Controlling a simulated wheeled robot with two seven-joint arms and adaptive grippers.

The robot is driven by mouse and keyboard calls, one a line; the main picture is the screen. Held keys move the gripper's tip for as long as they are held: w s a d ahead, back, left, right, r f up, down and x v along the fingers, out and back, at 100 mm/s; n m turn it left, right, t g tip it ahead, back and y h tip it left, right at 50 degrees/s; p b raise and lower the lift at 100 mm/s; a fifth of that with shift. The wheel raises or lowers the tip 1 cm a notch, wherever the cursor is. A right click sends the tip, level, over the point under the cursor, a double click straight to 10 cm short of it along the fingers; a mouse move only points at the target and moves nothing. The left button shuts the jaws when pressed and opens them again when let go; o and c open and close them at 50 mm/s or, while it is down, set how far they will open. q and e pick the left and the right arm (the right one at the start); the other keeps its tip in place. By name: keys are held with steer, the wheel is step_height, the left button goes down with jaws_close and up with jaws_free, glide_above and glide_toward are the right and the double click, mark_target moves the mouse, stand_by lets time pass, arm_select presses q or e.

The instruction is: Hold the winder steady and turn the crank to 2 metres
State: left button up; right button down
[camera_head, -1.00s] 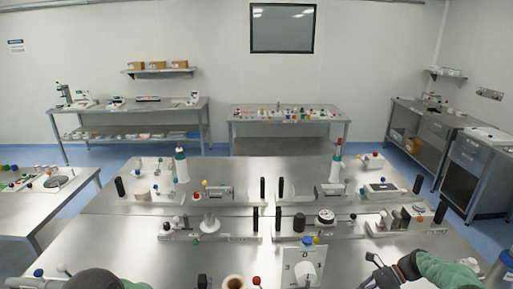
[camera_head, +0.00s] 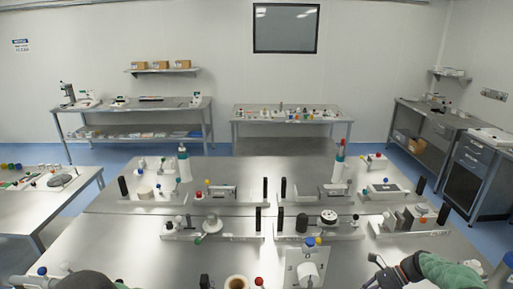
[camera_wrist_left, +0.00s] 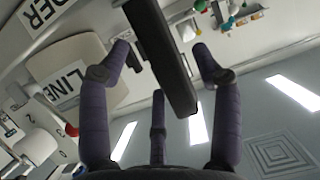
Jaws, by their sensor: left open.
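The winder's white dial plate (camera_head: 292,262) stands upright at the bottom centre of the head view, with a blue knob (camera_head: 310,241) on top and a pale hub on its face. In the left wrist view, a dark upright bar (camera_wrist_left: 160,50) passes between the spread purple-grey fingers of my left gripper (camera_wrist_left: 160,68). The fingers look apart from it. The numbered plate (camera_wrist_left: 60,143) and a "LINE…" label (camera_wrist_left: 68,88) show at the left. My left fingers are out of the head view. My right gripper (camera_head: 374,270) is right of the dial, fingers spread and empty.
A black post (camera_head: 204,281) is further left. Behind are fixtures with black posts (camera_head: 258,219) and spools (camera_head: 328,216).

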arm_select(q)
steer(key=v, duration=0.8)
